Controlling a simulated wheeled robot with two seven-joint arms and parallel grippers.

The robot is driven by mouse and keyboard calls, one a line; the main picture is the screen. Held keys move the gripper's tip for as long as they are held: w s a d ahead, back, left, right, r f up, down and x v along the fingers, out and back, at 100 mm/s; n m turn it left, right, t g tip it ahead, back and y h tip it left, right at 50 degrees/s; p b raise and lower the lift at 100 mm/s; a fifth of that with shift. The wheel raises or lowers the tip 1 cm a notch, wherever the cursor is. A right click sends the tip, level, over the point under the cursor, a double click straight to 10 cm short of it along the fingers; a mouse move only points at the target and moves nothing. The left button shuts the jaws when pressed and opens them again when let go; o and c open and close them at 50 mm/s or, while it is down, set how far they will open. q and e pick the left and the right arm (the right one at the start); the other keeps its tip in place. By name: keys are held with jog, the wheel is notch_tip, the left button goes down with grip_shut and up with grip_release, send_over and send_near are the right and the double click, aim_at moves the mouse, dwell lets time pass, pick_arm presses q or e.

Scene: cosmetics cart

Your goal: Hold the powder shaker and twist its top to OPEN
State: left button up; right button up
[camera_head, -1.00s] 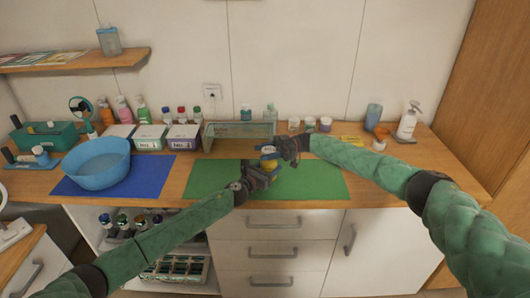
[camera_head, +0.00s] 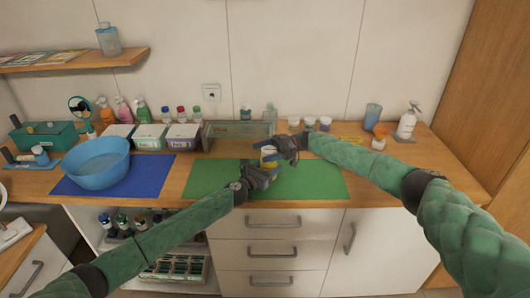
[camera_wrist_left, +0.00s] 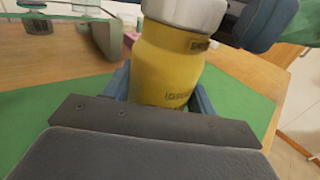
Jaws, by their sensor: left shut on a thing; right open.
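The powder shaker has a yellow body (camera_wrist_left: 165,65) and a pale grey-white top (camera_wrist_left: 187,10). In the head view the shaker (camera_head: 268,160) is small and partly hidden between my two grippers, above the green mat (camera_head: 320,182). My left gripper (camera_head: 259,176) is shut around the yellow body, with a finger on each side in the left wrist view. My right gripper (camera_head: 281,150) is open at the shaker's top. Its dark blue-grey finger (camera_wrist_left: 265,22) shows beside the top in the left wrist view. I cannot tell whether it touches the top.
A blue bowl (camera_head: 97,163) stands on the blue mat at left. A clear green-tinted bin (camera_head: 238,130) stands behind the grippers. White jars, an orange cup and a pump bottle (camera_head: 407,121) line the back right. The green mat's right side is clear.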

jog(key=v, duration=1.2)
pick_arm(q)
jog(key=o, duration=1.1)
